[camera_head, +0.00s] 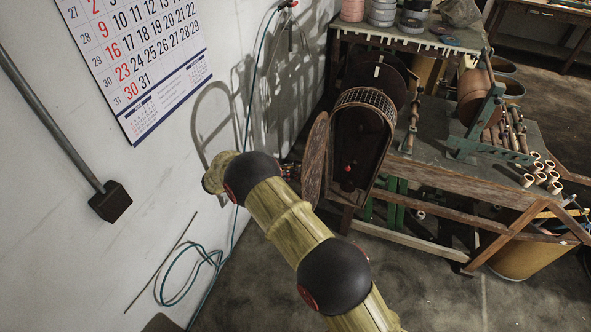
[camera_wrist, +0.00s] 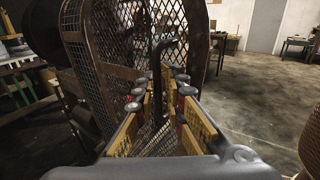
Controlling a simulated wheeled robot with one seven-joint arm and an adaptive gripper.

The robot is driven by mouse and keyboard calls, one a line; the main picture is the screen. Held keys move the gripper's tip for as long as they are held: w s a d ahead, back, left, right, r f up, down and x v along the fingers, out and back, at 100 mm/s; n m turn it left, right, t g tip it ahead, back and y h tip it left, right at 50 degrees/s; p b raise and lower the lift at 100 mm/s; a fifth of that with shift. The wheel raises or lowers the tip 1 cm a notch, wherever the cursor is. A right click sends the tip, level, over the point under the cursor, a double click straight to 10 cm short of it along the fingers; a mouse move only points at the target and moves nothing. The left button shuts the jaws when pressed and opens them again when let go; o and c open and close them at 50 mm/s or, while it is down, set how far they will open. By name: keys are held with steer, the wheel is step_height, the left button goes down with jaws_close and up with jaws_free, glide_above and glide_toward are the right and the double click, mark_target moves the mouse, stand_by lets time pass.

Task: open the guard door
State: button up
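The guard housing (camera_head: 365,125) is an arched, rusty box with a mesh top on the bench side. Its guard door (camera_head: 313,160) stands swung out at the housing's left, seen almost edge-on, so the housing front is uncovered. In the wrist view, the arched mesh guard door (camera_wrist: 194,55) is straight ahead, with a dark bent handle (camera_wrist: 167,44) in front of it. My gripper (camera_wrist: 161,92) has its yellow fingers on either side of the handle, with visible space between them. Whether a finger touches the handle is unclear. In the head view my gripper is mostly hidden behind my arm.
A workbench (camera_head: 440,170) with rollers and a green stand lies right of the housing. A red knob (camera_head: 348,168) shows inside it. The white wall with a calendar (camera_head: 140,55) is close on the left. A cable (camera_head: 185,275) lies along the wall. Floor at lower right is partly clear.

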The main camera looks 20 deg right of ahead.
steer(key=shift+o, duration=1.1)
steer(key=a, duration=1.2)
steer(key=shift+w, duration=0.35)
